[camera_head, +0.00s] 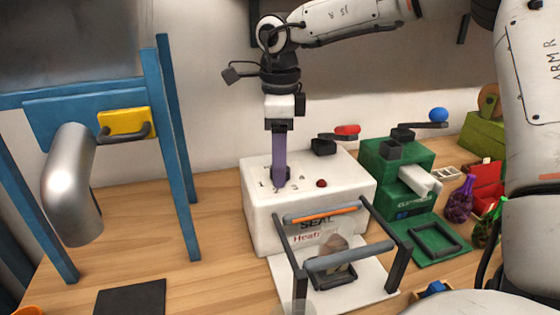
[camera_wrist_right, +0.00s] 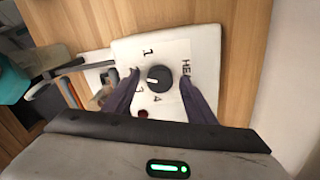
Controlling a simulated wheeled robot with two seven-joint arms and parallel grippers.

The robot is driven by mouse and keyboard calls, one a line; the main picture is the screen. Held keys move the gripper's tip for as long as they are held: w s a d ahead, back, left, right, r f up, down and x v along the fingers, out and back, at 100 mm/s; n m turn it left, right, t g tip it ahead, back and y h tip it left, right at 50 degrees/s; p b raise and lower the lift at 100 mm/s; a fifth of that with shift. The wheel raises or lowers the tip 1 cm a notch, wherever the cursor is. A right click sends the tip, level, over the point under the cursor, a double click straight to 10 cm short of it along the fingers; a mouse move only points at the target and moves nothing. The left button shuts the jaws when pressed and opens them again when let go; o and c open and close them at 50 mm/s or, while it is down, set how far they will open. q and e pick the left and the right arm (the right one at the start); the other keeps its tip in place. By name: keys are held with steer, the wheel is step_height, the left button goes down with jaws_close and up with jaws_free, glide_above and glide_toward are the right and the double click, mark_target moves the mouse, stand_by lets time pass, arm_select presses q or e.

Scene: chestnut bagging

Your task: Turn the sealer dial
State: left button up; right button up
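The sealer (camera_head: 255,215) is a white box labelled SEAL on its front, on the wooden table in the head view. Its black dial (camera_wrist_right: 158,78) is round with a white pointer mark, and numerals surround it on the white top. My right gripper (camera_head: 281,176) points straight down over the dial, which it partly hides in the head view. In the right wrist view its two dark purple fingers (camera_wrist_right: 160,80) stand open on either side of the dial, with gaps between. My left gripper is not in view.
A red button (camera_head: 321,183) and a red-knobbed lever (camera_head: 346,130) are on the sealer's top. A barred frame (camera_head: 322,212) stands in front. A green machine (camera_head: 385,165) is to the right. A blue stand (camera_head: 163,140) with a metal cylinder (camera_head: 72,195) is at the left.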

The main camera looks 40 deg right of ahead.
step_height(320, 180, up, 10)
steer(key=p, duration=0.1)
steer(key=shift+r, duration=0.15)
stand_by(0.8)
